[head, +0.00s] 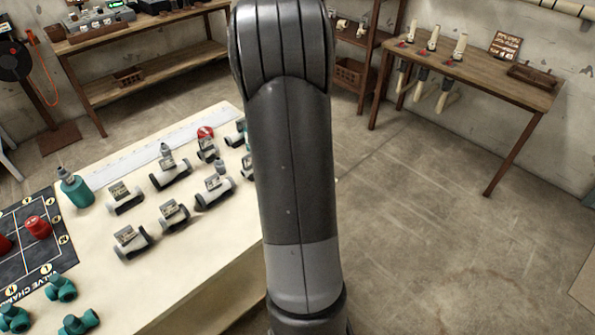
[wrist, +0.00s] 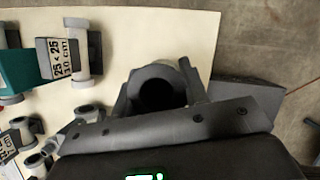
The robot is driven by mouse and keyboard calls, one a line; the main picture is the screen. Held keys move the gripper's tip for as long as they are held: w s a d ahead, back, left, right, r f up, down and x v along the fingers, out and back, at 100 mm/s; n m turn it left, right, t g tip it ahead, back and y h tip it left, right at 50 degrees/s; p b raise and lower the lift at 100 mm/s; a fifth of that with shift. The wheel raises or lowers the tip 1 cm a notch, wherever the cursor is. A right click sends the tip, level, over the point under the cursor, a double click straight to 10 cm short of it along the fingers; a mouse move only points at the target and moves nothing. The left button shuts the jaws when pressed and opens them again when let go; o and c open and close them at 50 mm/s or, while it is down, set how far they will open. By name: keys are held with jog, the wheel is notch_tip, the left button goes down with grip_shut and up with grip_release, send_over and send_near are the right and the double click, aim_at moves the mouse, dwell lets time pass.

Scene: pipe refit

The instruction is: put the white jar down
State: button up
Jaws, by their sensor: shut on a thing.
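My gripper (wrist: 157,98) shows at the middle of the wrist view, its jaws on both sides of a grey, round-mouthed piece (wrist: 156,70) with a dark opening. It is shut on this piece. I cannot tell whether this is the white jar, and I make out no white jar elsewhere. A pale table top (wrist: 205,35) shows behind it, and the gripper is near the table's right edge. How high the piece is above the table is unclear. In the head view my arm hides the gripper and the table's right end.
Wooden benches (head: 480,75) stand behind; open floor (head: 420,220) lies right.

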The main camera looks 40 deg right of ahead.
jog(key=shift+w+a+f, duration=0.3)
jog(key=shift+w+f, duration=0.3)
jog(key=shift+w, duration=0.25)
jog(key=shift+f, duration=1.9)
jog(key=shift+f, duration=0.1)
jog(key=o, duration=1)
jog(key=v, duration=1.2)
